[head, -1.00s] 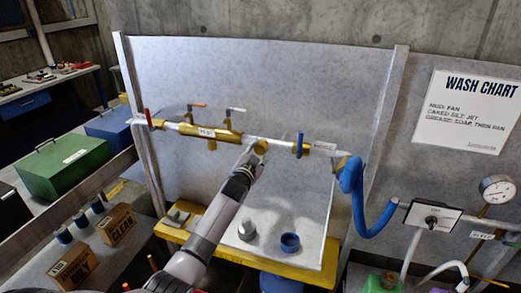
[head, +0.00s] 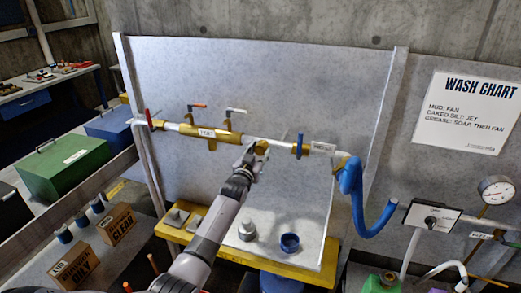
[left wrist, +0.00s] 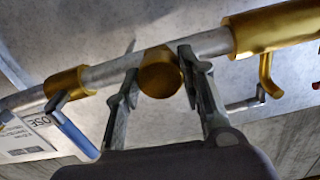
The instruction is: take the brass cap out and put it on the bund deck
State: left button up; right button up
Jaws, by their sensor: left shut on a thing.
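The brass cap (head: 262,147) sits on the grey pipe in front of the pale back panel, and its round end shows in the left wrist view (left wrist: 160,77). My left gripper (head: 255,154) is shut on the cap, with one finger on each side of it in the left wrist view (left wrist: 158,82). The cap is still at the pipe. The bund deck (head: 300,273) is the yellow-edged platform with a pale top below the pipe. My right gripper is not in view.
A grey metal piece (head: 247,231) and a blue ring-shaped piece (head: 290,242) stand on the deck. Red-handled (head: 197,106) and blue-handled (head: 299,146) valves flank the cap. A blue hose (head: 358,200) hangs at the right. The deck between the pieces and its right edge has bare room.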

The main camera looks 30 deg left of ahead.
pick_arm(q)
jog(key=n, duration=0.3)
jog(key=shift+n, duration=1)
jog(key=shift+n, duration=1.1)
jog(key=n, duration=0.3)
